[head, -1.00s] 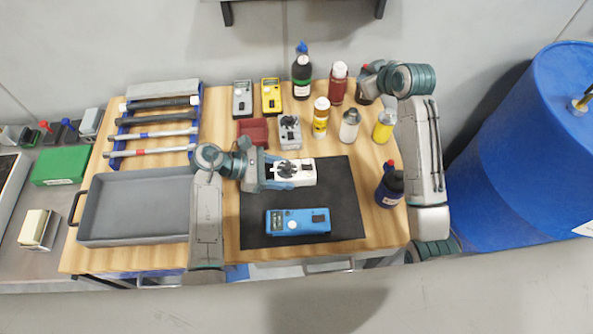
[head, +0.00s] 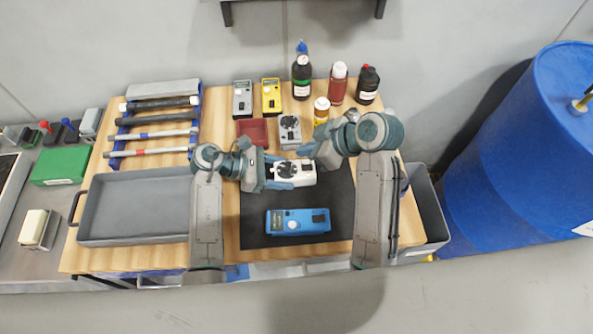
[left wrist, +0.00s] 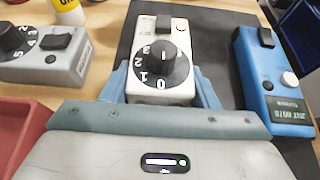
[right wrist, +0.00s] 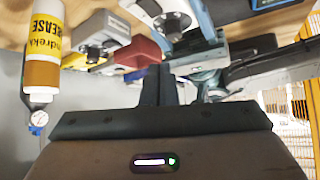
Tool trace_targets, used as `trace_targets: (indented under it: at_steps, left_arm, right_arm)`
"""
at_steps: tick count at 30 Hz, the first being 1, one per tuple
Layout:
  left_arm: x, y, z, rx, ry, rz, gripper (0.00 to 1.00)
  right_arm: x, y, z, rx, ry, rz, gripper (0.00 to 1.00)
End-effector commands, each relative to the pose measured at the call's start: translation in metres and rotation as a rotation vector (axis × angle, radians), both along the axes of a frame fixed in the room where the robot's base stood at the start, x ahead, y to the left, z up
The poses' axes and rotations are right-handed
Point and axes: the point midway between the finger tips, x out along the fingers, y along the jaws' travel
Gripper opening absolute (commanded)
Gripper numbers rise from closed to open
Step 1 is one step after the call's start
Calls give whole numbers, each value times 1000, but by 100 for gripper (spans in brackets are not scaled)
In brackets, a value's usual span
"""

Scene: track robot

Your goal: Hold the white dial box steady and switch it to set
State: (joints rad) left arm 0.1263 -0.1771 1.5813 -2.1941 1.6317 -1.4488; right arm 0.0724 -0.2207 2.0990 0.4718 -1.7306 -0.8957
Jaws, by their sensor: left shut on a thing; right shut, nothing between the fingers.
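The white dial box (head: 307,170) lies on the black mat (head: 340,190). The dial's white line points away from the gripper. My left gripper (head: 280,178) is shut on the box's near end, one blue finger along each side. My right gripper (head: 310,155) is shut and empty, above and just behind the box. Its closed dark fingertips (right wrist: 160,85) show in the right wrist view, apart from the box (right wrist: 150,8).
A blue meter (head: 297,222) lies in front on the mat. A grey bin (head: 428,205) is beside the table's right edge.

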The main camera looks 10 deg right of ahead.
Motion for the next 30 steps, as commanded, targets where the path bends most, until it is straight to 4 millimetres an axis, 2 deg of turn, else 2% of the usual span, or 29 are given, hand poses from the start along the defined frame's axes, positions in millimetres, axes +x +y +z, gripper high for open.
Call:
trace_targets:
  at_steps: [3,10,30]
  left_arm:
    - [-1,0,-2,2,4,0,18]
    - [-1,0,-2,3,4,0,18]
    - [-1,0,-2,3,4,0,18]
  right_arm:
    - [-1,0,-16,0,4,-1,0]
    - [0,0,-35,1,1,-1,0]
    - [0,0,-38,1,-1,-2,0]
